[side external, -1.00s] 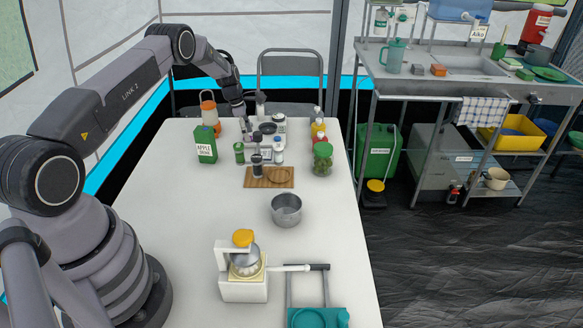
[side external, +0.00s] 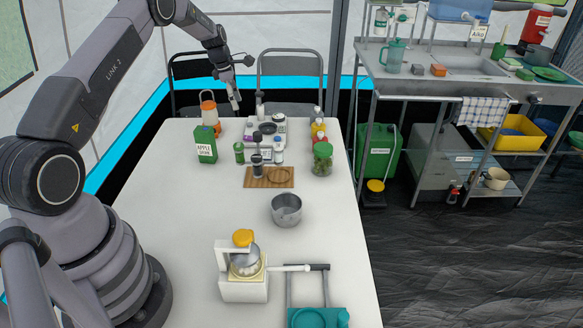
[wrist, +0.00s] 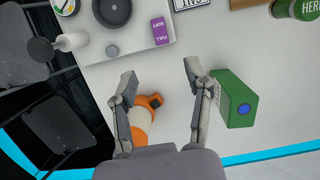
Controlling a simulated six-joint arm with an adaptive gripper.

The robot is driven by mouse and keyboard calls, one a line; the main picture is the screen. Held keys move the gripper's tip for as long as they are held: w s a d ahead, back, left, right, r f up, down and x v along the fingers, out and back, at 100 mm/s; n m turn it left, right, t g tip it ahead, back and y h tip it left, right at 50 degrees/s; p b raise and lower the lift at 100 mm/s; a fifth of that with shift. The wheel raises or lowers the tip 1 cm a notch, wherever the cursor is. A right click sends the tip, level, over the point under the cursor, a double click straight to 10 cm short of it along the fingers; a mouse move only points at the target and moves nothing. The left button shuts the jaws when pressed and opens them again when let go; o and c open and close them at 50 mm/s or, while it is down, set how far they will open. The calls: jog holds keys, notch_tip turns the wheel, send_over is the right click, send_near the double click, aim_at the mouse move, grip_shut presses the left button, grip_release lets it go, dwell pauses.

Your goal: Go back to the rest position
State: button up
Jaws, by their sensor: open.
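My gripper (side external: 234,98) hangs in the air above the far end of the white table (side external: 160,225), behind the tray of small items. The green apple drink carton (side external: 206,145) stands near the lantern and shows right of the fingers in the wrist view (wrist: 237,98).
A wooden board (side external: 268,183), a metal pot (side external: 286,209) and a green-lidded jar (side external: 322,160) stand nearer. Chairs (side external: 290,75) are behind the table. The table's left side is clear.

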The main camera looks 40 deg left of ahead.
jog(key=s+d+r+m, duration=0.1)
jog(key=d+r+m, duration=0.2)
jog(key=d+r, duration=0.35)
jog(key=s+d+r+m, duration=0.2)
jog(key=d+r+m, duration=0.15)
jog(key=r, duration=0.65)
jog(key=s+d+r+m+t+y, duration=0.1)
jog(key=s+d+r+m+t, duration=0.1)
jog(key=s+d+r+m, duration=0.65)
jog(key=s+d+m, duration=0.3)
jog(key=s+m, duration=0.1)
jog(key=s, duration=0.4)
jog(key=s+d+r+m+t, duration=0.1)
jog(key=s+d+m, duration=0.2)
jog(key=s, duration=0.6)
jog(key=s+d+r+m, duration=0.1)
jog(key=s+d+m, duration=0.2)
jog(key=s+m, duration=0.2)
jog(key=s, duration=0.3)
jog(key=shift+s+d+t+y, duration=0.15)
jog(key=shift+d+t+y, duration=0.25)
